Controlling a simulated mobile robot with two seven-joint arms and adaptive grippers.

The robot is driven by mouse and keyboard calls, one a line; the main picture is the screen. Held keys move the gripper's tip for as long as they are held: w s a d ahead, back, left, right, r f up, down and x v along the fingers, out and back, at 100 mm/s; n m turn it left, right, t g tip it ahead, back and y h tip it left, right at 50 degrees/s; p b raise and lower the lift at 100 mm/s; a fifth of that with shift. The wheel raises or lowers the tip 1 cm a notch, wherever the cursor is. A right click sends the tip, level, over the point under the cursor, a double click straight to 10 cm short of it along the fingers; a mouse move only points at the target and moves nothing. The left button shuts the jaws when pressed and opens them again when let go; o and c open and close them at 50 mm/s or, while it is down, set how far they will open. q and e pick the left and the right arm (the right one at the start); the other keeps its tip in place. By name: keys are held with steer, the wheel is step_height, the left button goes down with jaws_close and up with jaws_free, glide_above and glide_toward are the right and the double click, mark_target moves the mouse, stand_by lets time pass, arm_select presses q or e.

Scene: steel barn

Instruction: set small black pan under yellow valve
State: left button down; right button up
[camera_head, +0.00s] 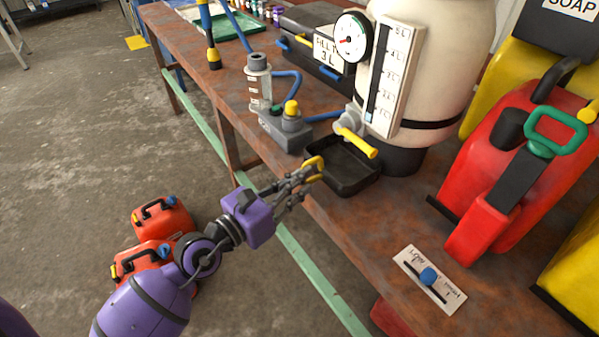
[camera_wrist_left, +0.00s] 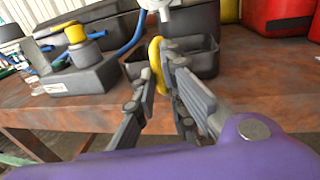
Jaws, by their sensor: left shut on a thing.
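The small black pan (camera_head: 345,180) sits on the rusty table top, close to the table's front edge. It also shows in the left wrist view (camera_wrist_left: 204,68). The yellow valve lever (camera_head: 358,143) sticks out from the base of the cream tank above the pan's back part. My left gripper (camera_head: 309,172) is at the pan's left side, shut on a yellow loop that looks like the pan's handle. In the left wrist view the loop (camera_wrist_left: 156,66) stands between the fingertips. Contact between pan and table is hard to tell. My right gripper is not in view.
The cream tank (camera_head: 447,60) with gauge and level scale stands behind the pan. A grey pump block (camera_head: 285,130) stands left of the pan. A red canister (camera_head: 517,170) and a slider card (camera_head: 429,279) are to the right.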

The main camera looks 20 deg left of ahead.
arm_select(q)
steer(key=shift+s+a+f, duration=0.2)
steer(key=shift+s, duration=0.4)
steer(key=c, duration=1.8)
jaws_free()
steer(key=shift+s+r, duration=0.1)
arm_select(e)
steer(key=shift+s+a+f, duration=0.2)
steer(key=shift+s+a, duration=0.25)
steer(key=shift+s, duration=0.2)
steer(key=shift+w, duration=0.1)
